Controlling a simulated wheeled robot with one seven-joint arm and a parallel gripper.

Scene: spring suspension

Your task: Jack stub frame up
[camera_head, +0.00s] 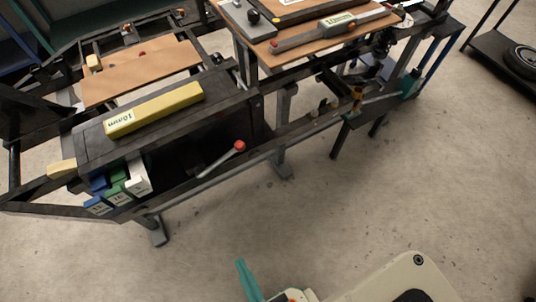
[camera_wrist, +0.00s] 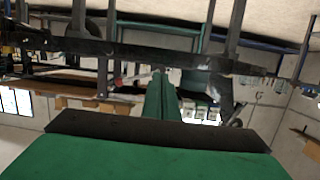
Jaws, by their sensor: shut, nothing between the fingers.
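The dark steel frame (camera_head: 262,130) runs diagonally across the head view on grey legs. A grey lever with a red knob (camera_head: 239,146) sticks out low on its near side, tilted up to the right. I cannot tell for sure which part is the jack. My gripper (camera_head: 242,265) shows at the bottom of the head view as a teal finger, over bare floor and well apart from the frame and lever. In the wrist view its green fingers (camera_wrist: 160,78) are together and empty, pointing toward dark beams (camera_wrist: 120,50).
A yellow bar marked 10mm (camera_head: 154,109) lies on the frame's dark top. Blue, green and white blocks (camera_head: 119,187) sit at its left end. A brown board carries a grey tool (camera_head: 330,27). The floor (camera_head: 350,200) between my arm and the frame is clear.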

